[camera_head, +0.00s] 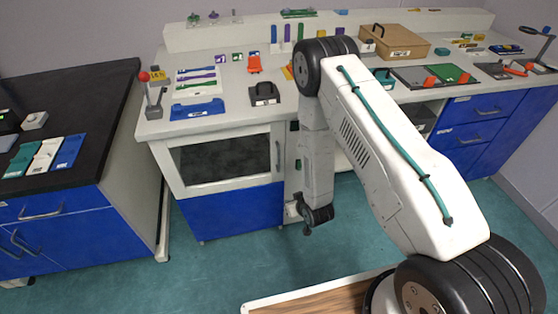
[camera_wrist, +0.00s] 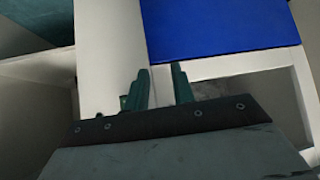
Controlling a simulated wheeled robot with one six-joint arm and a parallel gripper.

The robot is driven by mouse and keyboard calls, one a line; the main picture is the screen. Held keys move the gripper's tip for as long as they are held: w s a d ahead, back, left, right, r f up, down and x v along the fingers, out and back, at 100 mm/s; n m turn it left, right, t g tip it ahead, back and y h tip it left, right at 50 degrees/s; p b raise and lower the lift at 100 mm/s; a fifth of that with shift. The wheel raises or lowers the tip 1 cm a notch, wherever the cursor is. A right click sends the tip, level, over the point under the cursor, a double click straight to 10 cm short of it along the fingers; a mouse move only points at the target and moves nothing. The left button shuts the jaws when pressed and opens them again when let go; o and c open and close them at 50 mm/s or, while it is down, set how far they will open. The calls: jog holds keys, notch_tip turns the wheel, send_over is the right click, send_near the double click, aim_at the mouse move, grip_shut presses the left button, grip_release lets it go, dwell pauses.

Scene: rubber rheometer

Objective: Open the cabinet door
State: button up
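The cabinet door (camera_head: 228,156) has a white frame around a dark window and stands shut in the left part of the white bench. Its upright handle (camera_head: 277,155) is on the right side of the frame. In the wrist view, the white door frame (camera_wrist: 222,68) shows beside a blue panel (camera_wrist: 220,25). My gripper (camera_wrist: 160,67) is open, with its two teal fingers apart in front of the white cabinet front, near the frame. I see nothing held between them. The handle cannot be made out in the wrist view, and my arm largely hides the gripper in the head view.
A blue panel (camera_head: 232,212) lies below the door. The white benchtop (camera_head: 222,122) carries several tools and a tan box (camera_head: 395,42). A black-topped cabinet (camera_head: 85,105) stands at left. The green floor (camera_head: 225,265) in front of the door is mostly clear.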

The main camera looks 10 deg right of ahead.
notch_tip(320, 180, up, 2)
jog(key=w+t, duration=0.2)
jog(key=t, duration=0.2)
notch_tip(320, 180, up, 8)
jog(key=t+y, duration=0.2)
jog(key=t, duration=0.3)
send_over(279, 170)
jog(key=shift+w+r, duration=0.2)
jog(key=shift+w, duration=0.1)
jog(key=shift+d, duration=0.1)
jog(key=shift+c, duration=0.4)
grip_shut()
